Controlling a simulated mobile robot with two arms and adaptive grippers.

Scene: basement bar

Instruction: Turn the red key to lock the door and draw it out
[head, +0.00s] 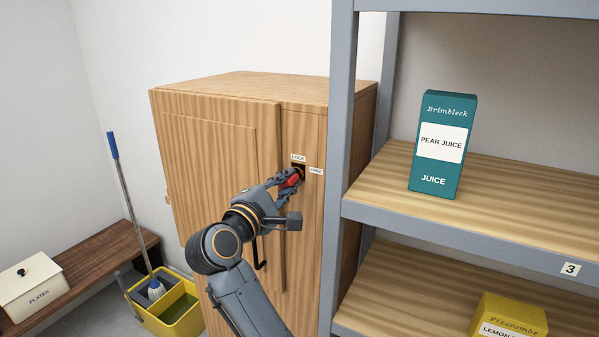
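The red key (292,181) is at the lock (300,169) on the front of the wooden cabinet (214,150). A label LOCK sits above the lock and a label FREE to its right. The cabinet door (213,190) looks closed. My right gripper (290,182) is at the lock with its fingers closed around the red key. The fingers hide part of the key, and I cannot tell how far it sits in the lock. My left gripper is not in view.
A grey shelf rack stands close on the right, holding a teal juice carton (440,145) and a yellow carton (509,318). On the left are a yellow mop bucket (182,325) with a mop (132,200), and a bench with a PLATES box (33,290).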

